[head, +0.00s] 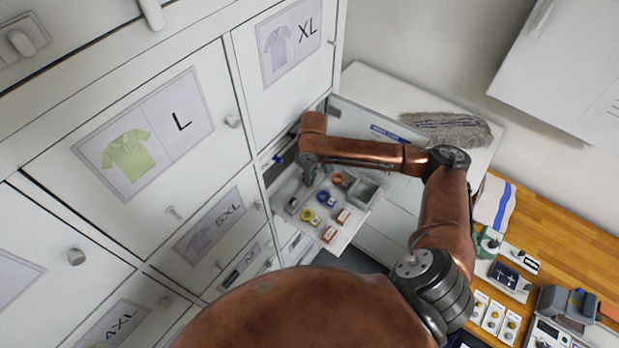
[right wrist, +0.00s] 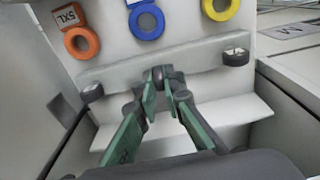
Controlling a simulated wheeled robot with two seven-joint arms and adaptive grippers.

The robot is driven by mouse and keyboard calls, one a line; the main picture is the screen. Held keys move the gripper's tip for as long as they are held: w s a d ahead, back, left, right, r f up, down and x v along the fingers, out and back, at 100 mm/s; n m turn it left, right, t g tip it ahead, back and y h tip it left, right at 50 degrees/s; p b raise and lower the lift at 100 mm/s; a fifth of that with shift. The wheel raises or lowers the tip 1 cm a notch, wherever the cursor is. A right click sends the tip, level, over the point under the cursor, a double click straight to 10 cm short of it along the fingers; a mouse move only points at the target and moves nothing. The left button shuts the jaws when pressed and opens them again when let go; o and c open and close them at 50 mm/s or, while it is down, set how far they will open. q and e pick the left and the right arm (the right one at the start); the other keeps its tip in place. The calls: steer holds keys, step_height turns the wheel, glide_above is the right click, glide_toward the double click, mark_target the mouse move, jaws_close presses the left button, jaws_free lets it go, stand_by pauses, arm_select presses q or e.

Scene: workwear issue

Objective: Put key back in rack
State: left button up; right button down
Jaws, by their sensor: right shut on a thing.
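The coloured key tags lie on a pale pull-out rack (head: 352,229) in the head view. They include a blue ring (head: 322,197), a yellow ring (head: 307,215) and an orange ring (head: 337,178). The right wrist view shows an orange tag marked 5XL (right wrist: 81,42), a blue tag (right wrist: 146,22) and a yellow tag (right wrist: 220,8). My right gripper (right wrist: 162,82) is shut on a small dark round piece (right wrist: 159,72) at a pale bar (right wrist: 200,70). Its fingertips mostly hide the piece; I cannot tell whether it is a key or a knob. My left gripper is out of view.
White locker doors (head: 150,150) with shirt labels stand close on the left. A grey cloth (head: 447,128) lies on the white top behind my right arm. A wooden counter (head: 565,240) with several items is at the right. Dark round knobs (right wrist: 235,57) flank the bar.

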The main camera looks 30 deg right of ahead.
steer(key=shift+f, duration=0.4)
stand_by(1.2)
steer(key=c, duration=2)
jaws_free()
steer(key=shift+o, duration=0.2)
step_height(320, 180, up, 12)
steer(key=shift+s, duration=0.25)
